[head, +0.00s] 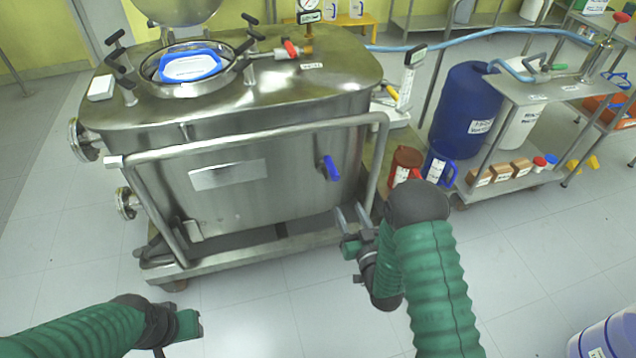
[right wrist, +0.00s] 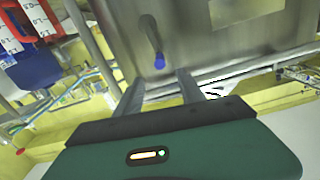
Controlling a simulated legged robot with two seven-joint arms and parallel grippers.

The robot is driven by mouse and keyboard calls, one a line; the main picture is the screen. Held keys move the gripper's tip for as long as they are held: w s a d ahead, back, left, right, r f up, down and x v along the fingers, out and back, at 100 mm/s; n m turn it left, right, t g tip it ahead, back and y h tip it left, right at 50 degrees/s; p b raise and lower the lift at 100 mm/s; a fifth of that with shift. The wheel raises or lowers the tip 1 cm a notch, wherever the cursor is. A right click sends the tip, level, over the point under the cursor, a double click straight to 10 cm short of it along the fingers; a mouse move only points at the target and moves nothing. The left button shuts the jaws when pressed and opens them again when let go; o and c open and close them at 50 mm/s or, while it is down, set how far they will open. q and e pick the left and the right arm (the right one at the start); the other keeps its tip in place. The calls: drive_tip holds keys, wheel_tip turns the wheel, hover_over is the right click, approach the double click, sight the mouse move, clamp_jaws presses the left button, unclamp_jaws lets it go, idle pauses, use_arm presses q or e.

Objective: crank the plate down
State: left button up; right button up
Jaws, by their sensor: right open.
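A steel tank (head: 280,150) stands on a wheeled frame. A lever with a blue grip (head: 331,168) sticks out of its front wall near the right end; it also shows in the right wrist view, its blue tip (right wrist: 159,61) just beyond the fingers. My right gripper (head: 352,214) is open and empty, below and slightly right of the lever, apart from it. In the right wrist view its fingers (right wrist: 161,88) point at the tank wall. My left gripper (head: 192,325) is low at the left, away from the tank; its jaws cannot be made out. A flat label plate (head: 228,175) is on the tank front.
A tubular rail (head: 250,130) runs around the tank front. A red jug (head: 404,160) and a blue jug (head: 440,168) stand right of the tank, near a steel cart (head: 560,92) and a blue drum (head: 466,105).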

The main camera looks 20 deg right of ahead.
sight(334, 171)
drive_tip(key=w+b, duration=0.1)
drive_tip(key=w, duration=0.3)
drive_tip(key=w+b, duration=0.1)
drive_tip(key=w, duration=0.3)
drive_tip(key=w+b, duration=0.1)
drive_tip(key=w, duration=0.3)
drive_tip(key=shift+a, duration=0.25)
drive_tip(key=w, duration=0.3)
drive_tip(key=w+b, duration=0.1)
drive_tip(key=shift+w+d, duration=0.4)
use_arm(q)
drive_tip(key=f, duration=0.2)
drive_tip(key=d+f, duration=0.1)
drive_tip(key=shift+f, duration=0.4)
use_arm(e)
drive_tip(key=shift+a+r, duration=0.1)
drive_tip(key=shift+a, duration=0.05)
drive_tip(key=shift+a, duration=0.1)
drive_tip(key=c, duration=0.3)
clamp_jaws()
drive_tip(key=shift+s+d, duration=0.1)
drive_tip(key=shift+d, duration=0.15)
